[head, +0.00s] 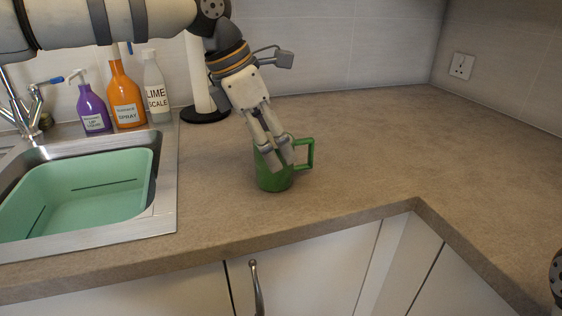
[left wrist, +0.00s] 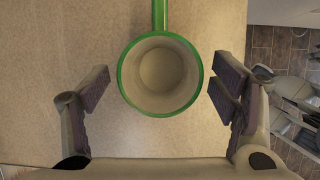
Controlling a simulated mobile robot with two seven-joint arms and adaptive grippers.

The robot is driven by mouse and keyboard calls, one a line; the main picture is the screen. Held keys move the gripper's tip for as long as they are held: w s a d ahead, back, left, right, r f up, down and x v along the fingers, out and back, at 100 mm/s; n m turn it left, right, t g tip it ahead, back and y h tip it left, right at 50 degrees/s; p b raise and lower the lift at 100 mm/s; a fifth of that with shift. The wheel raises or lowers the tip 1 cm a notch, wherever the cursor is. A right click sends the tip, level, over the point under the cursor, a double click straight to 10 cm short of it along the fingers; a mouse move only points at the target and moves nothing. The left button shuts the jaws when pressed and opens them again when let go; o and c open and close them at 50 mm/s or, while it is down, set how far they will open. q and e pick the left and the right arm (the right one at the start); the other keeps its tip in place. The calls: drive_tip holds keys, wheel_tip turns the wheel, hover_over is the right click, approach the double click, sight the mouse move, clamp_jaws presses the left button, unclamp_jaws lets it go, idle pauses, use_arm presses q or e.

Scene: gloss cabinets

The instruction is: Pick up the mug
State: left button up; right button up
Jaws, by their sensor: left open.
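A green mug (head: 274,178) stands upright on the countertop, with its square handle to the right in the head view. In the left wrist view the mug (left wrist: 122,75) is seen from above, empty with a pale inside, its handle pointing to the top of the picture. My left gripper (head: 276,158) is at the mug and hides part of its body and rim in the head view. In the left wrist view my left gripper (left wrist: 160,92) is open, with one finger on each side of the mug and a gap on both sides.
A steel sink (head: 165,190) with a mint-green basin (head: 110,212) is at the left. Purple (head: 92,110), orange (head: 125,98) and lime scale (head: 156,90) bottles stand behind it, beside a paper-roll holder (head: 205,115). The countertop (head: 400,150) right of the mug is clear.

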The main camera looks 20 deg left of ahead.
use_arm(q)
drive_tip(key=x, duration=0.3)
drive_tip(key=shift+s+d, duration=0.1)
drive_tip(key=shift+f, duration=0.25)
drive_tip(key=c, duration=1.7)
drive_tip(key=shift+o, duration=0.2)
drive_tip(key=shift+w+r, duration=0.1)
drive_tip(key=shift+r, duration=0.6)
drive_tip(key=shift+w+r, duration=0.15)
drive_tip(key=shift+r, duration=0.55)
drive_tip(key=s+r+p, duration=0.2)
drive_tip(key=s+r, duration=0.8)
drive_tip(key=s, duration=0.4)
use_arm(e)
drive_tip(key=shift+t, duration=0.7)
drive_tip(key=w+r, duration=0.3)
drive_tip(key=shift+w+r, duration=0.1)
drive_tip(key=shift+w, duration=0.2)
